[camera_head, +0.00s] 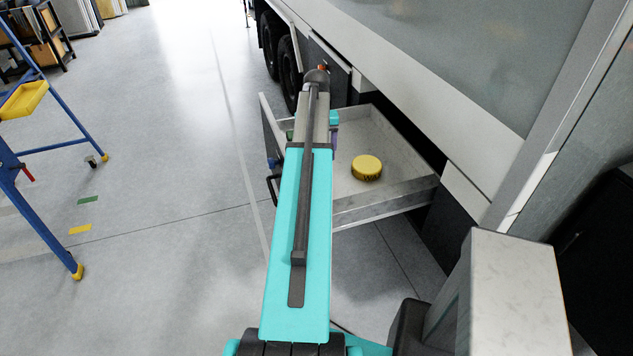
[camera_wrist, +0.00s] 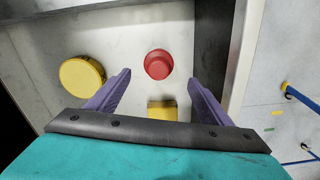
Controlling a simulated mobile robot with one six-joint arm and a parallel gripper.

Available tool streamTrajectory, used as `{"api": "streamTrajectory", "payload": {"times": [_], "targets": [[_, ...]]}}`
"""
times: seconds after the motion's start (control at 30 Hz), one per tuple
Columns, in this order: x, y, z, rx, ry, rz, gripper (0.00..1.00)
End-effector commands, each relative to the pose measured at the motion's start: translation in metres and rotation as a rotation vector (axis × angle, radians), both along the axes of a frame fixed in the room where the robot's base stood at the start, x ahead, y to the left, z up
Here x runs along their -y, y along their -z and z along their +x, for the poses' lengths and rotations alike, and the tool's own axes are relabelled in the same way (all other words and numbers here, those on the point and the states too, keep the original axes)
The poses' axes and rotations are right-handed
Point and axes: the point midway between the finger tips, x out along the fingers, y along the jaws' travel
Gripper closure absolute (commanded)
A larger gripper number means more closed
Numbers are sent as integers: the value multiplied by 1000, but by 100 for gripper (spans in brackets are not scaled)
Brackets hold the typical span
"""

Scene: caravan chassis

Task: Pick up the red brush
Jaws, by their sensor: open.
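The red brush (camera_wrist: 158,64) is a round red piece lying on the pale floor of the open drawer (camera_head: 385,205). In the wrist view it sits between and slightly beyond the purple fingertips of my gripper (camera_wrist: 160,77). The fingers are spread apart, with a gap on each side of the brush, and hold nothing. How high they are above it I cannot tell. In the head view my arm hides the red brush and most of the gripper.
A round yellow brush (camera_head: 367,167) lies in the same drawer; it also shows in the wrist view (camera_wrist: 82,76), left of the fingers. A yellow block (camera_wrist: 162,110) lies between the fingers, nearer the palm. Drawer walls surround them. A blue ladder (camera_head: 40,150) stands left on open floor.

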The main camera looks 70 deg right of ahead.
Motion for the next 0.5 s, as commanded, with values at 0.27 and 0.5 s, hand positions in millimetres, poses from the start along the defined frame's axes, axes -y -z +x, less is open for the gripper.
{"api": "streamTrajectory", "payload": {"times": [0.27, 0.5], "targets": [[0, 34, 1, 0, -1, 0, 26], [0, 62, 1, 0, -2, 0, 26]]}}
